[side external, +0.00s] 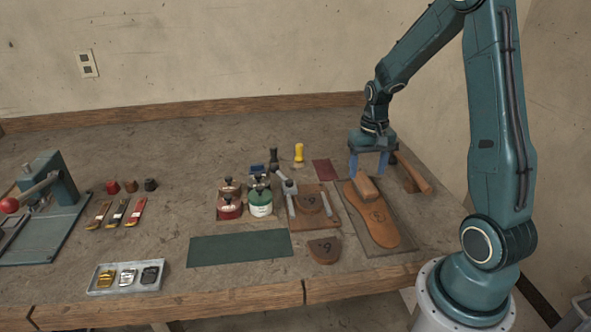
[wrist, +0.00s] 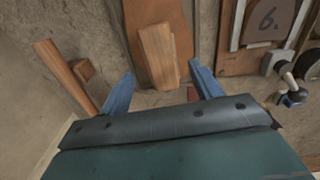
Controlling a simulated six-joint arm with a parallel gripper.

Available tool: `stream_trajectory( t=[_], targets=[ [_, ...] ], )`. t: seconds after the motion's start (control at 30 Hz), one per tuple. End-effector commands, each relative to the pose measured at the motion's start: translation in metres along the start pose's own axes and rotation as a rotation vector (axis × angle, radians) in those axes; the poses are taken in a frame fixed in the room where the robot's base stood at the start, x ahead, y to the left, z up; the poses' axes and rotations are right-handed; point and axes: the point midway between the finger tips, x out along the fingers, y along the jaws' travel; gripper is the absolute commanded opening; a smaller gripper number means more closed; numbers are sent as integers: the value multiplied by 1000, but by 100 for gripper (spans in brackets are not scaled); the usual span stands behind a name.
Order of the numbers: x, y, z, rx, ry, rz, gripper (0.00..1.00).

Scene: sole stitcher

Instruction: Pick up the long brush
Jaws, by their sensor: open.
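My gripper (side external: 369,172) is open, pointing down, just above and behind the block in the side view. In the wrist view my gripper (wrist: 161,70) holds nothing. I cannot tell whether the fingers are beside the block or still above it.
A wooden handle with a small brown block (side external: 413,174) lies close to the right finger. The tan sole (side external: 380,225) lies in front. A green mat (side external: 240,248) is bare.

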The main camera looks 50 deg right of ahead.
Motion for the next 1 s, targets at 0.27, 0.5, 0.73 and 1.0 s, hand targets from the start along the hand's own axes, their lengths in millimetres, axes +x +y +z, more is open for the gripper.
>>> stream_trajectory(
  t=[0.27,0.5,0.73,1.0],
  targets=[
    [13,-1,0,0,-3,0,64],
    [38,-2,-2,0,-4,1,64],
    [51,-1,-2,-1,-1,1,64],
    [52,-1,-2,-1,0,1,64]
  ],
)
